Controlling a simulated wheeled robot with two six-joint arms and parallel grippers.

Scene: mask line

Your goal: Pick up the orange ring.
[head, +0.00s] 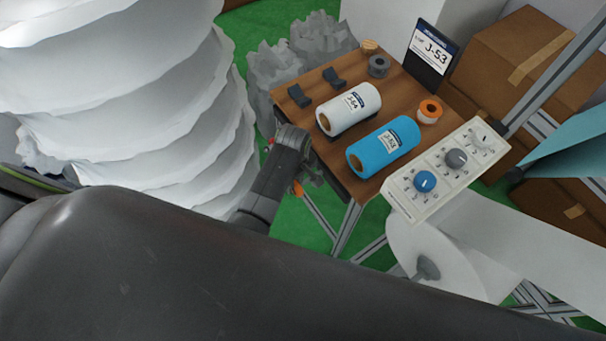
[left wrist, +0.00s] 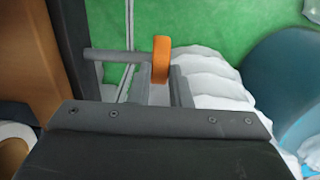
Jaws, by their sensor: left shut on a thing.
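The orange ring (left wrist: 161,58) is seen edge-on in the left wrist view, upright between the fingers of my left gripper (left wrist: 160,75). The gripper is shut on it. In the head view my left gripper (head: 308,178) is beside the near left edge of the wooden table (head: 300,118), over the green floor. Only a small orange bit of the ring (head: 298,188) shows there, mostly hidden by the gripper. My right gripper is in neither view.
The table carries a white roll (head: 350,106), a blue roll (head: 384,145), a small orange-and-white roll (head: 429,111), a grey ring (head: 379,66) and dark blocks (head: 299,95). A knob panel (head: 440,172) stands at its right. White crumpled sheeting (head: 150,100) fills the left.

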